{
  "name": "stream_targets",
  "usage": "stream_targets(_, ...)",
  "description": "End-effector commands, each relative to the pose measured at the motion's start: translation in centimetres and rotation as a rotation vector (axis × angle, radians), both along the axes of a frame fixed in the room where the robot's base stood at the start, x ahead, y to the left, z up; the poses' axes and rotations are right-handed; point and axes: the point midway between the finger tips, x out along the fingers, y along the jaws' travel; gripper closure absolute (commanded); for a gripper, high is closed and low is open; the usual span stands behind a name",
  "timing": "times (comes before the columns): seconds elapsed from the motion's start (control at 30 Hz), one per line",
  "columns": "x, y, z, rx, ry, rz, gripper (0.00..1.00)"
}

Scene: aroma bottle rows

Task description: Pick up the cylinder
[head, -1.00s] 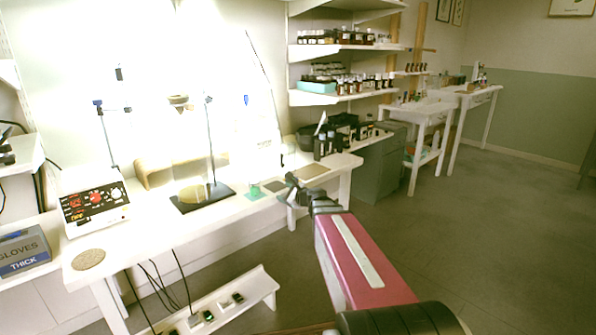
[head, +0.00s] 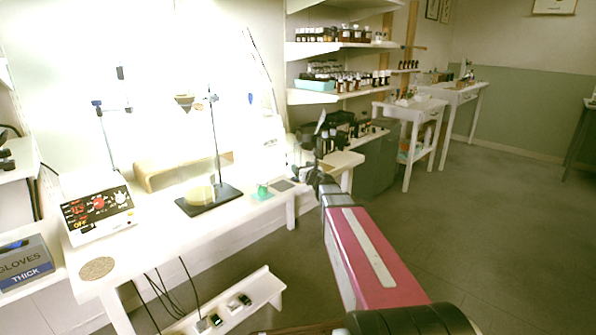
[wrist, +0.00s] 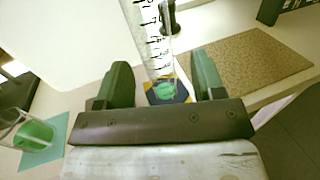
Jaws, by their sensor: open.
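A clear graduated cylinder (wrist: 153,42) with black markings and green liquid at its bottom stands upright in the wrist view. Its dark base (wrist: 167,93) rests on a small mat at the table's right end. My gripper (wrist: 162,82) is open, with one dark green finger on each side of the cylinder's lower part in the picture. I cannot tell whether either finger touches it. In the head view my gripper (head: 309,158) is over the table's right end, and I cannot clearly make out the cylinder there.
A small glass with green liquid (wrist: 35,133) stands on a teal mat left of my gripper. A brown cork-like mat (wrist: 255,68) lies to the right. A stand with a dark base (head: 208,200) is farther left. Open floor lies to the right.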

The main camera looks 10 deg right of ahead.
Motion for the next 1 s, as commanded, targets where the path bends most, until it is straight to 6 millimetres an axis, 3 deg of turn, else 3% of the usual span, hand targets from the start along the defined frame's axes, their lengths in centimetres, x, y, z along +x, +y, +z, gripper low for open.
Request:
stream_targets(0.4, 4.6, 1.7, 0.0, -0.001, 0.001, 0.0, 0.38)
stream_targets(0.67, 4.7, 1.8, 0.0, -0.002, 0.002, 0.0, 0.38)
stream_targets(0.83, 4.7, 1.8, 0.0, -0.002, 0.002, 0.0, 0.93)
stream_targets(1.0, 4.6, 1.8, 0.0, -0.002, 0.002, 0.0, 0.92)
